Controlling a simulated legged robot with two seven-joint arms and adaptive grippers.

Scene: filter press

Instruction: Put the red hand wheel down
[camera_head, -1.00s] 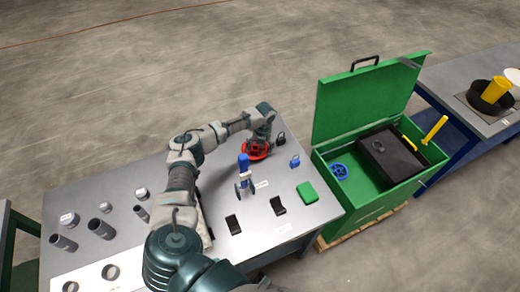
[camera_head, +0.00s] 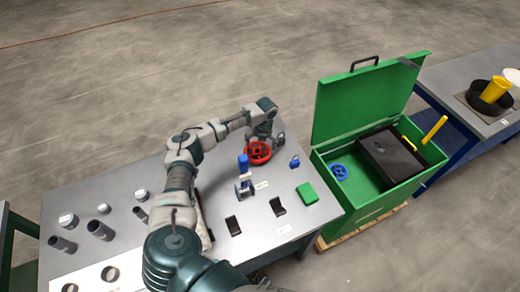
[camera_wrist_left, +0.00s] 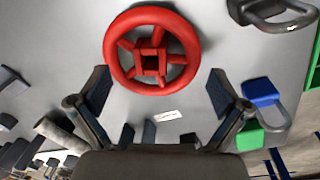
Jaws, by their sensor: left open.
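The red hand wheel (camera_head: 258,153) lies on the grey metal table near its far edge. In the left wrist view the red hand wheel (camera_wrist_left: 152,51) shows whole, with its spokes and square hub, ahead of the fingers. My left gripper (camera_head: 264,140) is just behind and above the wheel in the head view. In the left wrist view the left gripper's fingers (camera_wrist_left: 158,92) are spread wide apart with nothing between them. My right gripper is not in view.
Several grey cylinders stand at the table's left. A green open box (camera_head: 372,215) holds a blue wheel (camera_head: 339,172) and a black case (camera_head: 391,152).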

